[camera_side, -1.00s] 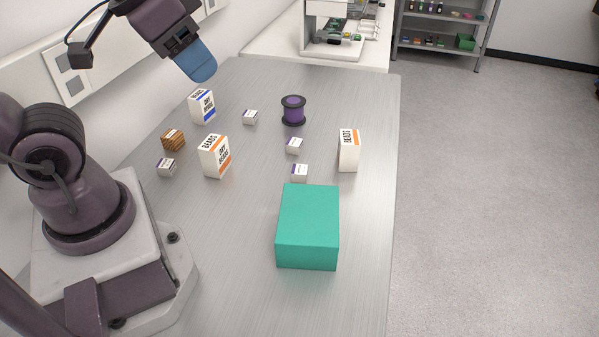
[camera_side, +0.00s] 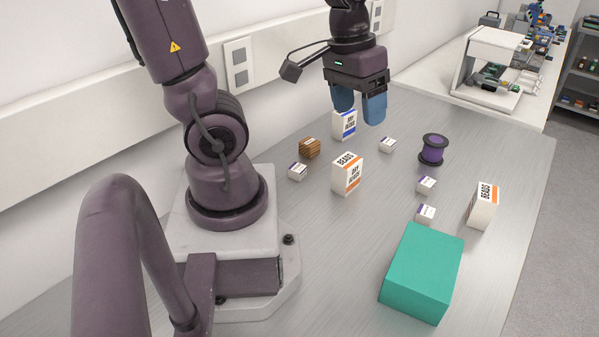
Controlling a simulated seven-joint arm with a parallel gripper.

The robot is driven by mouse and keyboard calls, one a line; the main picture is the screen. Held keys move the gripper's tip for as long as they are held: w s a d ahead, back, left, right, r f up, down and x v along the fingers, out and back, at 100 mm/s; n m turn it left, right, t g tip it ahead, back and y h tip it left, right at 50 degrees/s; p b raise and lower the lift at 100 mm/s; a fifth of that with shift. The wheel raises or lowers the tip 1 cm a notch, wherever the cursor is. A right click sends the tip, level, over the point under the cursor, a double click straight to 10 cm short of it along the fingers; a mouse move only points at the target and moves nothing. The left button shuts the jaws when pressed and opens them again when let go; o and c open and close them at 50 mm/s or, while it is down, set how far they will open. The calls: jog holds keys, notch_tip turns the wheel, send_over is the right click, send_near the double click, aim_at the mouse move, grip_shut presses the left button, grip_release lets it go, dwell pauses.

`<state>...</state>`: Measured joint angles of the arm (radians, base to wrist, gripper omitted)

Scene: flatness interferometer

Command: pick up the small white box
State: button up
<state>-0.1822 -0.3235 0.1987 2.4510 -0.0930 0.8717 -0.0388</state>
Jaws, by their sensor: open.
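Several small white boxes with purple-marked labels lie on the metal table. One small white box (camera_side: 387,145) is right of and below my gripper (camera_side: 360,112). Another small white box (camera_side: 297,171) is near my base. Two more, a small white box (camera_side: 426,185) and a small white box (camera_side: 424,214), lie between the spool and the green box. The frames do not show which one is meant. My gripper is open and empty, its blue fingers pointing down and overlapping the top of the blue-striped beads box (camera_side: 344,127) in the picture; I cannot tell whether they touch.
An orange-striped beads box (camera_side: 347,175) stands mid-table and another orange-striped box (camera_side: 482,206) at the right. A brown striped block (camera_side: 309,148), a purple spool (camera_side: 433,150) and a large green box (camera_side: 423,273) also stand there. The table (camera_side: 345,255) is clear in front.

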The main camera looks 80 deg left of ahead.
jog(key=a+f+n+g+h, duration=0.1)
jog(key=a+f+n, duration=0.5)
jog(key=n+g+y, duration=0.1)
jog(key=n+y, duration=0.1)
jog(key=n, duration=1.5)
send_near(298, 167)
notch_tip(298, 167, down, 10)
jog(key=shift+a+f, duration=0.1)
jog(key=shift+f, duration=0.1)
jog(key=c, duration=1)
